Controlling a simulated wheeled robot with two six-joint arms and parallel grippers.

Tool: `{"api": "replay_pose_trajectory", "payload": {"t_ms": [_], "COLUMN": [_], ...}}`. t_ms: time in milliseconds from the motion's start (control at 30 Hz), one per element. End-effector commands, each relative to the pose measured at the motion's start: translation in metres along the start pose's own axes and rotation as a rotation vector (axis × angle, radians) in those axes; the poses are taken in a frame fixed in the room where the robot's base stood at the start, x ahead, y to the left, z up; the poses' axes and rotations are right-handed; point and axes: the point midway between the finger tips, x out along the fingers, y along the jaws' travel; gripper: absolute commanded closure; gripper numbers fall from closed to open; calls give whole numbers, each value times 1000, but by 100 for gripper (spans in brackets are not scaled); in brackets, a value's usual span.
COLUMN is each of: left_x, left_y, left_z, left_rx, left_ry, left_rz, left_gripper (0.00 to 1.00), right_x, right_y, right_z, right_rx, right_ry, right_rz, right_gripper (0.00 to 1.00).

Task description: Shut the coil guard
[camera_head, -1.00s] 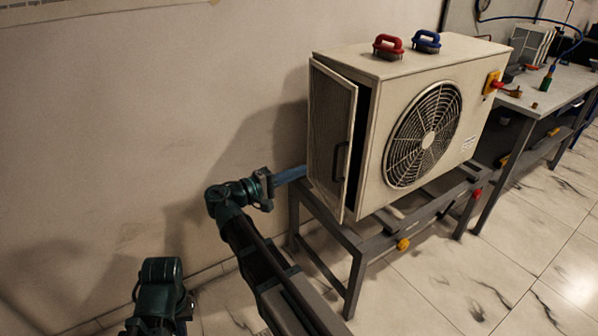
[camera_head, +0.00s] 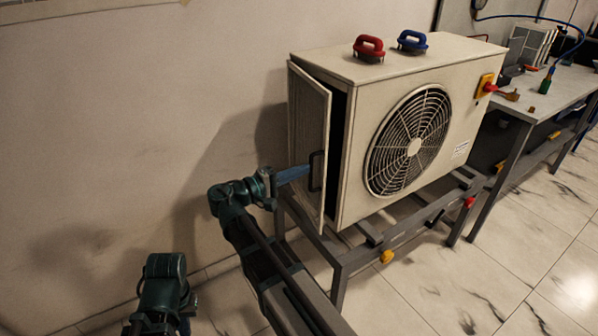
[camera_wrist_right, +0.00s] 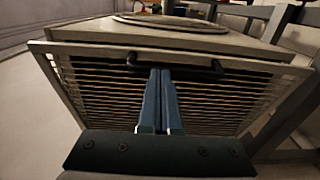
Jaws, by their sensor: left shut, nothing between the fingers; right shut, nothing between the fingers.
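The coil guard (camera_head: 308,140) is a pale framed slatted panel on the left end of the outdoor unit (camera_head: 365,75). It stands ajar, with a dark gap between it and the casing. Its black handle (camera_head: 316,171) also shows in the right wrist view (camera_wrist_right: 205,72). My right gripper (camera_head: 306,169) is shut and empty, its blue fingertips at the guard's outer face by the handle. In the right wrist view the fingers (camera_wrist_right: 159,72) lie over the slats and reach the handle; contact is unclear. My left gripper (camera_head: 184,326) is low at the left, shut, partly cut off.
A grey metal stand (camera_head: 345,255) carries the unit. A workbench (camera_head: 560,85) stands at the right. A wall is behind; the floor at front right is clear.

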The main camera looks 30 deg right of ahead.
Motion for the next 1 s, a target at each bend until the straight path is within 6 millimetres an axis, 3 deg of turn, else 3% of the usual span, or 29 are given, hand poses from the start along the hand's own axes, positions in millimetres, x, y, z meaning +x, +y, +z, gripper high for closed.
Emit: {"api": "replay_pose_trajectory", "payload": {"t_ms": [167, 400, 1000], "left_x": [0, 0, -1], "left_y": [0, 0, 0], "left_z": [0, 0, 0], "left_rx": [0, 0, 0], "left_ry": [0, 0, 0], "left_rz": [0, 0, 0], "left_gripper": [100, 100, 100], "right_x": [29, 58, 58], "right_y": [0, 1, 2], "right_z": [19, 23, 27], "right_rx": [-1, -1, -2], "right_ry": [80, 95, 93], "right_rz": [0, 0, 5], "right_gripper": [100, 100, 100]}}
